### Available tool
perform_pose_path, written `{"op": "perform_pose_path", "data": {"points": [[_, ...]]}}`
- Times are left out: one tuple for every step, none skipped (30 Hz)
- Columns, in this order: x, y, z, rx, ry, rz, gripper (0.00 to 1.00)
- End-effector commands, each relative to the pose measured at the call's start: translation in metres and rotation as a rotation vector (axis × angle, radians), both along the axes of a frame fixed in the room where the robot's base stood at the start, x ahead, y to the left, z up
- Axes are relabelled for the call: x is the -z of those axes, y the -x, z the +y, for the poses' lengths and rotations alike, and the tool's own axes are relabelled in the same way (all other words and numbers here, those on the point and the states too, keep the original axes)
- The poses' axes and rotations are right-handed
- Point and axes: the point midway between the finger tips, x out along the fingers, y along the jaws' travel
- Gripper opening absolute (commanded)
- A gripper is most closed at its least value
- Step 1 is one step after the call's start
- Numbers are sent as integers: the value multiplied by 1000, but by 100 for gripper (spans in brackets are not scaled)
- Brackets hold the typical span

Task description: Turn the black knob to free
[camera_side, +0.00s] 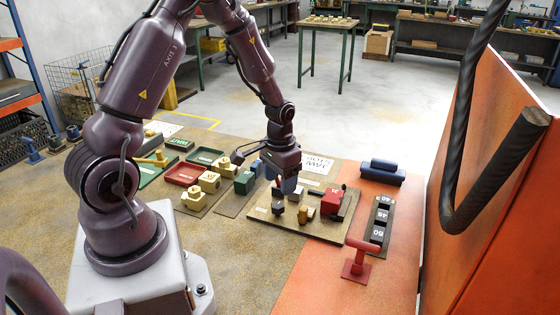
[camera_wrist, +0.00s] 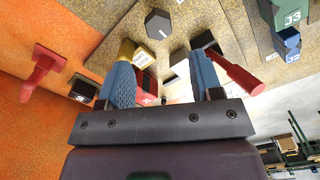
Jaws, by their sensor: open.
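The black knob (camera_wrist: 158,24) is a hexagonal cap near the top of the wrist view, beyond my fingertips, with a pale label beside it. In the side view, small dark parts stand together on the tan board (camera_side: 262,226), and I cannot tell for sure which is the knob. My gripper (camera_wrist: 163,78) has two blue fingers spread apart with nothing held between them. In the side view my gripper (camera_side: 286,186) points down over the board. The knob is outside the gap between the fingers.
A yellow labelled block (camera_wrist: 125,50) lies by the left finger in the wrist view, and a red handle (camera_wrist: 240,76) by the right one. A red block (camera_side: 332,202), a blue part (camera_side: 383,172) and a red T-handle (camera_side: 357,256) stand to the right in the side view.

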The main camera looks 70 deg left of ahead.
Motion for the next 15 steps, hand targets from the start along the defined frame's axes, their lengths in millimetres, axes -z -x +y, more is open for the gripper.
{"op": "perform_pose_path", "data": {"points": [[-13, -1, 0, 0, -2, -6, 60], [-19, -1, 0, 0, -2, -5, 60], [-26, -1, 0, -1, -2, -5, 60], [-32, 0, 0, -1, -2, -4, 60], [-37, 0, 0, -1, -1, -4, 60], [-42, 0, 0, -1, -2, -4, 60], [-46, 0, 0, -1, -2, -3, 60], [-49, 0, 0, 0, -1, -2, 60], [-53, 0, 0, 0, -1, -2, 60], [-55, 0, 0, 0, 0, -2, 60], [-57, 0, 0, 0, 0, -1, 60], [-58, 0, 0, 0, 0, 0, 60], [-59, 0, 0, 0, 0, 0, 60], [-59, 0, 0, 0, 0, 0, 60], [-59, 0, 0, 0, 0, 1, 60]]}}
